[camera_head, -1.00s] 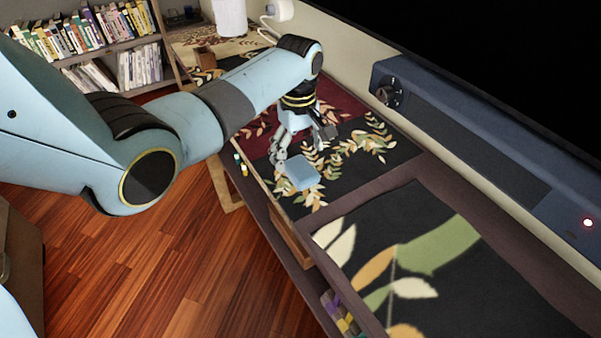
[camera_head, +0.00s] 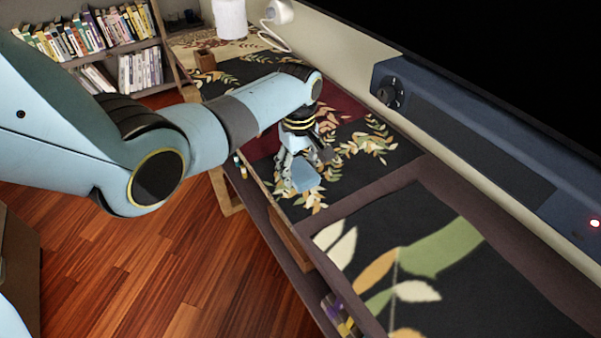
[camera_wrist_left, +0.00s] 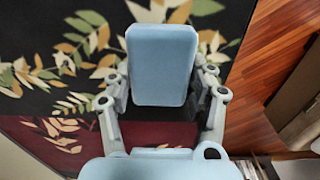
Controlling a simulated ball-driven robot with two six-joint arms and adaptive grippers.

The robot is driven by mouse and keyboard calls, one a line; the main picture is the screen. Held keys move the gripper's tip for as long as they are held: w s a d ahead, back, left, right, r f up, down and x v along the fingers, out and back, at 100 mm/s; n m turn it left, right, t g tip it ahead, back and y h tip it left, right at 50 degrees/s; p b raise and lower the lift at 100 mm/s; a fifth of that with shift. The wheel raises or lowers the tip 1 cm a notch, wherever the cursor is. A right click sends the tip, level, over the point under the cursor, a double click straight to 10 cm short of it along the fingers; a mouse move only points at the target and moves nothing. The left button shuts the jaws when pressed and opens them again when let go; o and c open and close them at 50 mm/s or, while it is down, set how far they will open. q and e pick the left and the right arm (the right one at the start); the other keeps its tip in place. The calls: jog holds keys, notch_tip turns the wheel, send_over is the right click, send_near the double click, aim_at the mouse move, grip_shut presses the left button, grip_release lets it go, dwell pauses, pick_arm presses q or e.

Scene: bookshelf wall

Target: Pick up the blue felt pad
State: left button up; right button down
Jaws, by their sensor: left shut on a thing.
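The blue felt pad (camera_head: 305,177) is a pale blue block with rounded corners on the leaf-patterned black shelf top. In the left wrist view the pad (camera_wrist_left: 161,65) stands between the two grey fingers. My left gripper (camera_head: 302,165) points down over the pad and is shut on it, with a finger at each side; it also shows in the left wrist view (camera_wrist_left: 163,95). Whether the pad is clear of the surface cannot be told. My right gripper is out of view.
The patterned shelf top (camera_head: 375,165) is clear around the pad. A long dark blue device (camera_head: 465,135) runs along the wall at right. A bookcase (camera_head: 110,55) stands at back left. A white cylinder (camera_head: 230,18) and a small brown box (camera_head: 205,60) stand at the far end.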

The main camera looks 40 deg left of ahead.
aim_at(299, 167)
pick_arm(q)
jog(key=shift+c, duration=1.2)
jog(key=shift+r, duration=0.3)
notch_tip(299, 167, up, 4)
jog(key=shift+w+p, duration=0.1)
jog(key=shift+p, duration=0.65)
jog(key=d+r, duration=0.6)
jog(key=d, duration=0.5)
jog(key=shift+d+r+p, duration=0.25)
jog(key=shift+d+p, duration=0.1)
jog(key=shift+p, duration=0.05)
